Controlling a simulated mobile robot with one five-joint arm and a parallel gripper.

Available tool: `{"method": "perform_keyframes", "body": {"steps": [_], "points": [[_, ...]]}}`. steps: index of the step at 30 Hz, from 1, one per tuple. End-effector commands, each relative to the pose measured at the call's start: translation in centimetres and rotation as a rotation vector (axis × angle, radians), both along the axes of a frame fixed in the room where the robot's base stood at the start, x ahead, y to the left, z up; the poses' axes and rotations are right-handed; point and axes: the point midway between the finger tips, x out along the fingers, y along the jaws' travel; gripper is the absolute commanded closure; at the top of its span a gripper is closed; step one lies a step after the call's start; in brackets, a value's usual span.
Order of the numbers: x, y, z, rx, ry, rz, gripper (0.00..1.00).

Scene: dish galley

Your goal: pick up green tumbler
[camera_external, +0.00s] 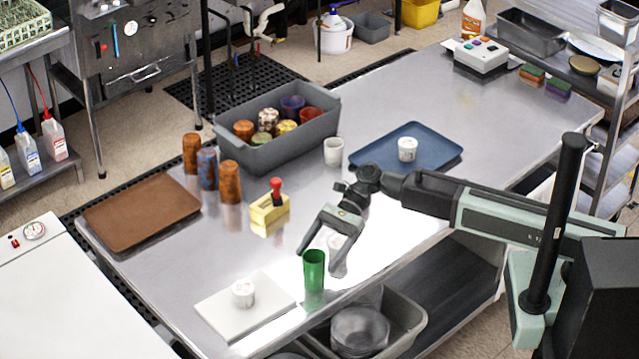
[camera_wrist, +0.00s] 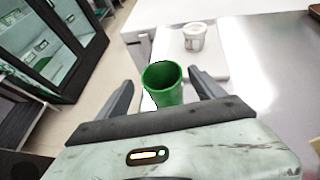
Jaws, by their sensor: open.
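The green tumbler (camera_external: 314,271) stands upright on the steel table near its front edge. It also shows in the wrist view (camera_wrist: 163,84), with its open mouth facing up. My gripper (camera_external: 320,260) is open, its two fingers pointing down toward the tumbler. In the wrist view my gripper (camera_wrist: 163,88) has one finger on each side of the tumbler, with a gap visible on both sides. The tumbler's lower part is hidden by my gripper body in that view.
A white board (camera_external: 215,312) with a white cup (camera_external: 243,293) lies left of the tumbler. A yellow block with a red-knobbed stamp (camera_external: 270,208), several patterned tumblers (camera_external: 230,182), a brown tray (camera_external: 140,210), a grey bin (camera_external: 260,150) and a blue tray (camera_external: 440,158) stand farther back.

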Motion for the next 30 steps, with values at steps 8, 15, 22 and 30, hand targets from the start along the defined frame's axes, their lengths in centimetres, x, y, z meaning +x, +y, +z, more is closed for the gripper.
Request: {"method": "perform_keyframes", "body": {"steps": [8, 15, 22, 30], "points": [[-2.2, 2.1, -2.0, 0.0, -0.001, 0.001, 0.22], [-3.5, 2.8, -2.3, -0.001, -0.001, -0.001, 0.22], [-3.5, 2.8, -2.3, -0.001, -0.001, -0.001, 0.64], [-3.5, 2.8, -2.3, -0.001, -0.001, -0.001, 0.88]]}}
